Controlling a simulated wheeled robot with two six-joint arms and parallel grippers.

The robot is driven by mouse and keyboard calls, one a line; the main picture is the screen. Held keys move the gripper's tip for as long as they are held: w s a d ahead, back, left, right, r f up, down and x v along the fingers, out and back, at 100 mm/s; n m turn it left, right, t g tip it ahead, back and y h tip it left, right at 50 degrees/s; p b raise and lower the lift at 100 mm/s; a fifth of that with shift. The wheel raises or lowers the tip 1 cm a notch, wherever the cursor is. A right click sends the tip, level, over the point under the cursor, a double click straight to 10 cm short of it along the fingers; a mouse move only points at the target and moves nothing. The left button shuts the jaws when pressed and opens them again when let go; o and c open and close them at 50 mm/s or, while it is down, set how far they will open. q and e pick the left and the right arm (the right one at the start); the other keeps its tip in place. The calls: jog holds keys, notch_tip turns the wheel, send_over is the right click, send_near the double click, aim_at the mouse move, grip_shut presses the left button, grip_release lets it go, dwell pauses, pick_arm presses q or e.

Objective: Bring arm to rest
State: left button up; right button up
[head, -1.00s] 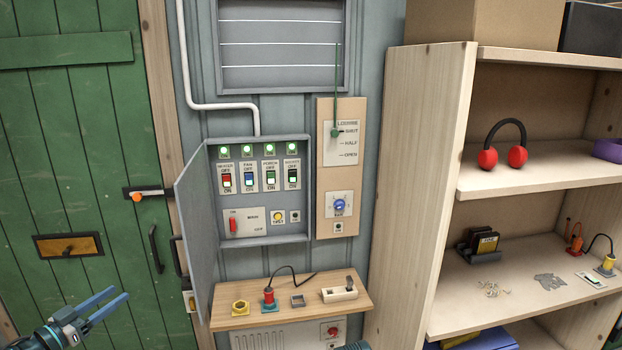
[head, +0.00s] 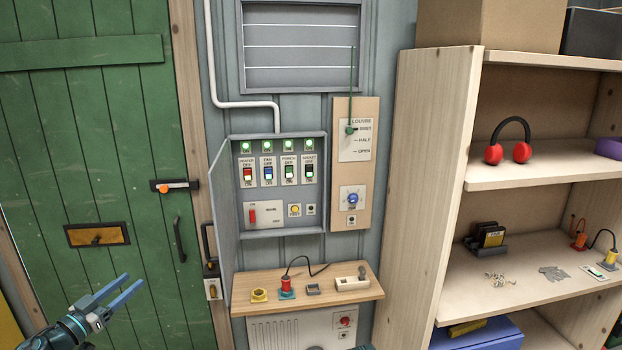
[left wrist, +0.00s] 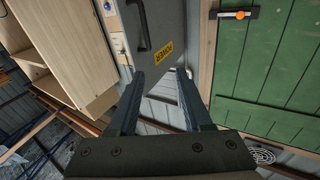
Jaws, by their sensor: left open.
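My left gripper (head: 118,291) is at the lower left of the head view, in front of the green door (head: 95,190). Its two fingers are apart and nothing is between them. In the left wrist view the open fingers (left wrist: 160,92) point toward the grey panel door (left wrist: 158,40) with a yellow label, with a gap between. Only a small dark piece of mine shows at the bottom edge of the head view; the right gripper itself is not seen.
The open breaker box (head: 278,185) has several lit green lamps. Below it a small wooden shelf (head: 330,272) holds a red plug and sockets. A tall wooden shelf unit (head: 425,180) stands at the right. A latch (head: 165,187) with an orange knob is on the green door.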

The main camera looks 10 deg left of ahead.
pick_arm(q)
jog(key=w+d+n+y, duration=0.6)
jog(key=w+y, duration=0.4)
jog(key=w, duration=0.1)
jog(key=d+f+n+g, duration=0.2)
jog(key=d+f+g, duration=0.4)
jog(key=d+f, duration=0.55)
jog(key=s+d+f+m+g+h, duration=0.1)
jog(key=s+d+f+m+g, duration=0.2)
jog(key=d, duration=0.4)
jog(key=s+d+f+g+h, duration=0.1)
jog(key=s+d+f+g, duration=0.2)
jog(key=s+d+f, duration=0.35)
jog(key=s+d+f+m+g+h, duration=0.2)
jog(key=s+d+m+g, duration=0.3)
jog(key=s+d, duration=0.9)
jog(key=shift+s+d+f+g+b, duration=0.15)
jog(key=shift+s+f+g+b, duration=0.3)
jog(key=shift+f+g, duration=0.25)
